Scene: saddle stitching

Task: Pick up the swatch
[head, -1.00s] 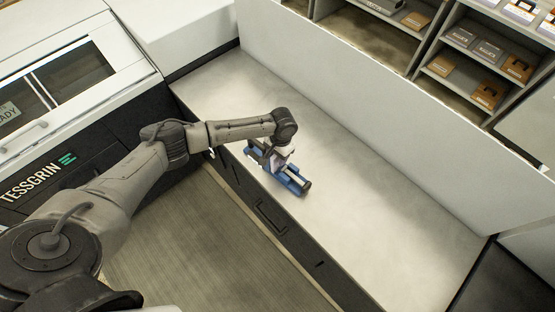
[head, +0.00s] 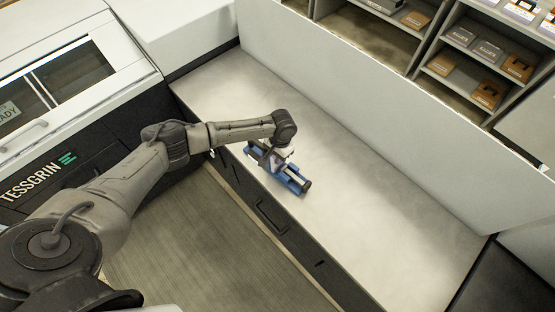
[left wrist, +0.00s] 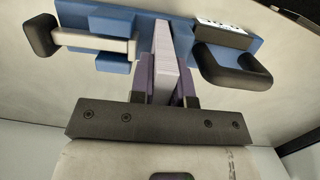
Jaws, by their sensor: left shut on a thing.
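The swatch (left wrist: 166,50) is a thin, pale lavender strip in the left wrist view. My left gripper (left wrist: 165,82) is shut on it, with one dark purple-grey finger on each side. The swatch's far end reaches the blue fixture (left wrist: 105,20), and I cannot tell whether it is still seated there. In the head view my left gripper (head: 277,163) is over the blue fixture (head: 294,182) on the pale counter, and the swatch is too small there to make out clearly. My right gripper is not in view.
The fixture has a black knob (left wrist: 40,35) on one side and a black handle (left wrist: 235,68) on the other. The counter (head: 385,215) is clear to the right. A tall white panel (head: 390,110) runs along its back. A white machine (head: 70,75) stands at left.

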